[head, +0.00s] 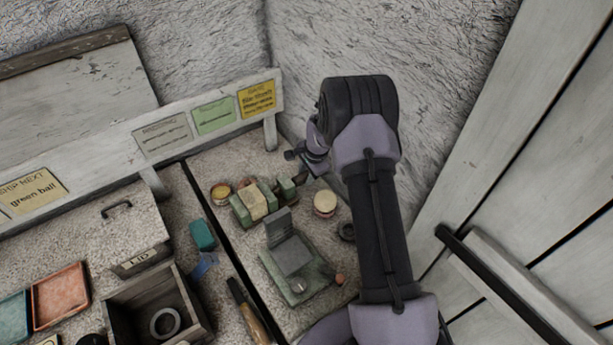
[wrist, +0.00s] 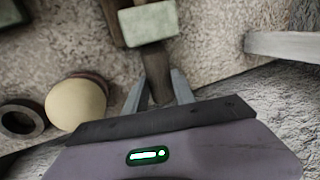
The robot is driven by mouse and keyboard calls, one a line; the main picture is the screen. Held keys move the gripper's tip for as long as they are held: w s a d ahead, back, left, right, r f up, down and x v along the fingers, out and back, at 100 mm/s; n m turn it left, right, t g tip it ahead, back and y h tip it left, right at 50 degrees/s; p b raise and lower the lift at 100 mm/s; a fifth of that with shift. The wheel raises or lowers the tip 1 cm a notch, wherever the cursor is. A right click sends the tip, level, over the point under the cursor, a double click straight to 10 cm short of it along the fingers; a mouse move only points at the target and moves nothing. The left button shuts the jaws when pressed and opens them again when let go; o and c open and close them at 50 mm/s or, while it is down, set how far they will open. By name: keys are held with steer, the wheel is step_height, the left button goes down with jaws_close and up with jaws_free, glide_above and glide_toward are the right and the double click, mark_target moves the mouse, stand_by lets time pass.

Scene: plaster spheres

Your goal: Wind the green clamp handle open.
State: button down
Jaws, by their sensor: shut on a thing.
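The green clamp (head: 240,211) stands on the speckled bench, with a pale yellowish block (head: 257,202) between its jaws. Its green end block also shows at the top of the wrist view (wrist: 149,24). The clamp handle (wrist: 157,68), a brownish bar, runs from that end block down between my fingers. My gripper (wrist: 158,84) is shut on the handle, one grey finger on each side. In the head view my gripper (head: 305,168) is at the clamp's right end, and my wrist partly hides the handle there.
A pale ball (head: 325,203) on a round stand and a dark ring (head: 347,231) lie close to the right of the clamp. A green device with a flat plate (head: 290,255) is in front. A wooden rail (head: 215,117) with label cards runs behind.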

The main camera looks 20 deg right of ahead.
steer(key=f+b, duration=0.1)
steer(key=b, duration=0.1)
steer(key=shift+w+f+b, duration=0.1)
steer(key=shift+b, duration=0.2)
steer(key=t+b, duration=0.1)
steer(key=b, duration=0.4)
steer(key=shift+d+f+t, duration=0.1)
steer(key=shift+t, duration=0.3)
steer(key=b, duration=0.4)
steer(key=shift+s, duration=0.2)
steer(key=shift+s+r+t+b, duration=0.1)
steer(key=shift+r+t+b, duration=0.45)
steer(key=shift+b, duration=0.6)
steer(key=shift+r, duration=0.1)
steer(key=c, duration=1)
jaws_free()
steer(key=shift+y, duration=0.3)
steer(key=p+v, duration=0.6)
steer(key=v, duration=1.1)
steer(key=shift+r, duration=0.2)
